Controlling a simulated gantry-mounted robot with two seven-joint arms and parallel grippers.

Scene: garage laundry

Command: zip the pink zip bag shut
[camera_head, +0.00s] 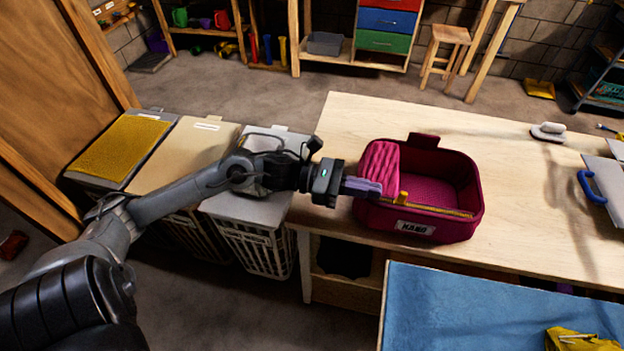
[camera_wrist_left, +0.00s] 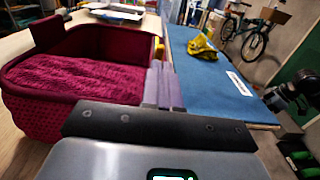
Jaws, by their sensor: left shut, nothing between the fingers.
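The pink zip bag (camera_head: 465,180) sits on the wooden table, its top open and a folded pink textured cloth (camera_head: 379,168) inside at the left. A yellow zip strip (camera_head: 435,209) runs along its front rim, with a small yellow pull (camera_head: 403,197) near the left end. My left gripper (camera_head: 378,188) is shut and empty at the bag's front left rim, just left of the pull. In the left wrist view the bag (camera_wrist_left: 30,110) is left of the purple-grey fingers (camera_wrist_left: 163,82), which partly hide its front side. I cannot tell whether they touch it.
The wooden table (camera_head: 540,190) is clear right of the bag, up to a brush (camera_head: 548,131) and a blue-handled item (camera_head: 597,185). A blue surface (camera_head: 470,310) with a yellow cloth (camera_head: 580,340) lies in front. Laundry bins (camera_head: 255,245) stand at the left.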

